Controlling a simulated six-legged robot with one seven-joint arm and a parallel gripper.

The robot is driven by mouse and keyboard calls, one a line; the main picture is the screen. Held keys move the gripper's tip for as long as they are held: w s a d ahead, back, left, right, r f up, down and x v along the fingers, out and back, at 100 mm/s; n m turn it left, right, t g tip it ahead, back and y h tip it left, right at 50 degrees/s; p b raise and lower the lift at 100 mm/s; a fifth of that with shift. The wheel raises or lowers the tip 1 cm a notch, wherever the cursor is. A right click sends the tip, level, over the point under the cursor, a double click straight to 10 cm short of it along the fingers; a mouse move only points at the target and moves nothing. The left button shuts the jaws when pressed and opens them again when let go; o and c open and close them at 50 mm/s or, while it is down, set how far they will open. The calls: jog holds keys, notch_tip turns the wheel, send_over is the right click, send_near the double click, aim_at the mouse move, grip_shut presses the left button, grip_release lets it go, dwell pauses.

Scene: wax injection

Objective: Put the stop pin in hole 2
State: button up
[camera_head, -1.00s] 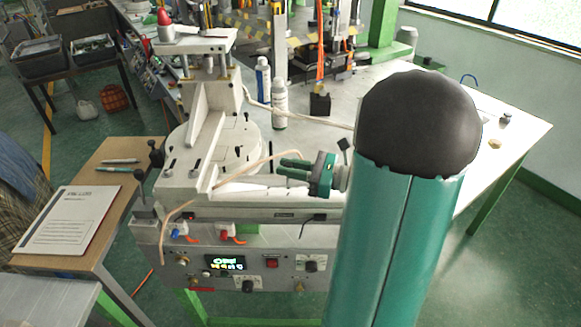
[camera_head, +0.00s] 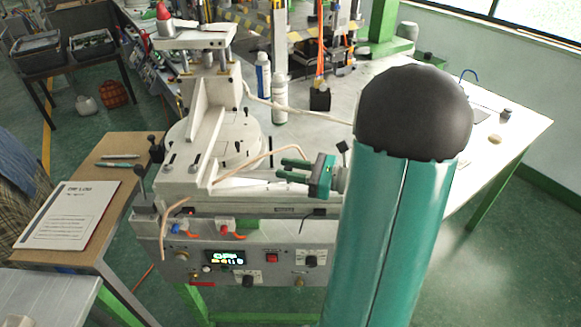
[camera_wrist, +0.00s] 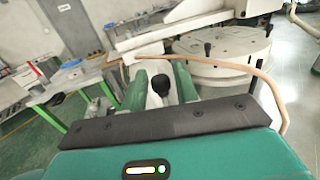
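My gripper (camera_head: 281,168) is at the right end of the machine's white slide, left of my arm. Its two green fingers are apart, with a gap showing between them. In the wrist view the open fingers (camera_wrist: 162,88) have a black knob (camera_wrist: 160,83) between them in the picture; it seems to stand beyond them, not gripped. The white round plate (camera_head: 215,145) carries small dark pins or holes, one pin near its front (camera_head: 237,148). An upright dark pin (camera_wrist: 207,48) shows on the plate in the wrist view. I cannot tell which is the stop pin or hole 2.
A copper-coloured hose (camera_head: 240,167) curves close to my gripper. Black-knobbed levers (camera_head: 140,171) stand at the machine's left end. Bottles (camera_head: 279,100) and a black block (camera_head: 320,99) stand behind.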

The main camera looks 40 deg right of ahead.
jog(key=shift+o, duration=1.1)
jog(key=v, duration=1.4)
jog(key=shift+f, duration=0.15)
jog(key=shift+s, duration=0.1)
